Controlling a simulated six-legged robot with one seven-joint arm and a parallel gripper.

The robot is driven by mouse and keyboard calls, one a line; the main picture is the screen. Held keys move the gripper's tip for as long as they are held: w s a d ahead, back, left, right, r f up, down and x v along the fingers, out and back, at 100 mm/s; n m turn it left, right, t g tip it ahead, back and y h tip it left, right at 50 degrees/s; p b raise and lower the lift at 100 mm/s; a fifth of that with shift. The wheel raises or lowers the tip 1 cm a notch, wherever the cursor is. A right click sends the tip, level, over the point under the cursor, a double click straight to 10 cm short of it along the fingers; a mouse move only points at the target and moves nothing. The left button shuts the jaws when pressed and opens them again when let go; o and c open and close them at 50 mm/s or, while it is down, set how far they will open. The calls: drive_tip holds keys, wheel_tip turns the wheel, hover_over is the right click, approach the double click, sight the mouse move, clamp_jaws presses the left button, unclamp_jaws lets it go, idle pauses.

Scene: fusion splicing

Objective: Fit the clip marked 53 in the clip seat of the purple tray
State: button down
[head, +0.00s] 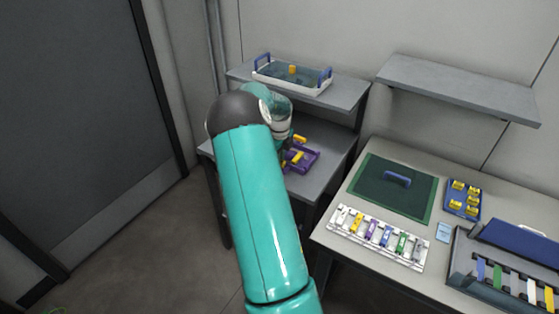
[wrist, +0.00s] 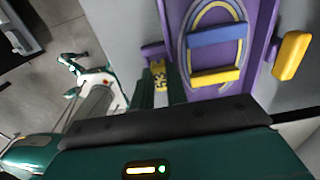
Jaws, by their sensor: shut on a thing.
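The purple tray (head: 313,157) rests on the middle shelf in the head view, partly hidden by my arm. In the wrist view the purple tray (wrist: 259,58) fills the upper right, with curved lines, a blue block and a yellow block on it. My gripper (wrist: 159,82) is shut on a small yellow clip (wrist: 159,70) with dark marks that I cannot read. The clip is at the tray's left edge, close to a small purple part (wrist: 153,50) there. I cannot tell whether the clip touches that part or sits in it. In the head view my arm hides the gripper's fingers.
A white-rimmed bin (head: 300,88) with blue handles stands on the shelf above. A workbench at right holds a green mat (head: 370,185), a white rack (head: 345,235) of coloured pieces and a blue tray (head: 473,187) of yellow clips. A yellow handle (wrist: 291,55) sticks out beside the purple tray.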

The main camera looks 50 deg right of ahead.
drive_tip(key=shift+s+a+f, duration=0.15)
drive_tip(key=shift+a+f, duration=0.05)
drive_tip(key=shift+f, duration=0.45)
drive_tip(key=shift+s+a+f, duration=0.15)
drive_tip(key=shift+a+f, duration=0.05)
drive_tip(key=shift+f, duration=0.4)
drive_tip(key=c, duration=1.5)
unclamp_jaws()
drive_tip(key=shift+o, duration=0.6)
drive_tip(key=shift+w+d+r, duration=0.25)
drive_tip(key=shift+w+d, duration=0.05)
wheel_tip(320, 180, up, 12)
drive_tip(key=w+a+r+n+t, duration=0.2)
drive_tip(key=a+r+n, duration=0.75)
drive_tip(key=a, duration=0.55)
drive_tip(key=s+a+r+n+t, duration=0.1)
drive_tip(key=s+a+r+n, duration=0.2)
drive_tip(key=a+n, duration=0.45)
drive_tip(key=s+a+r+n, duration=0.2)
drive_tip(key=s+a+n, duration=0.15)
drive_tip(key=a, duration=0.65)
drive_tip(key=s+a+r+n+t, duration=0.1)
drive_tip(key=s+a+r+n, duration=0.15)
drive_tip(key=a+n, duration=0.45)
drive_tip(key=s+a+f+n+t, duration=0.1)
drive_tip(key=s+a+n, duration=0.6)
drive_tip(key=a, duration=0.2)
drive_tip(key=shift+s+f, duration=0.15)
drive_tip(key=shift+f, duration=0.25)
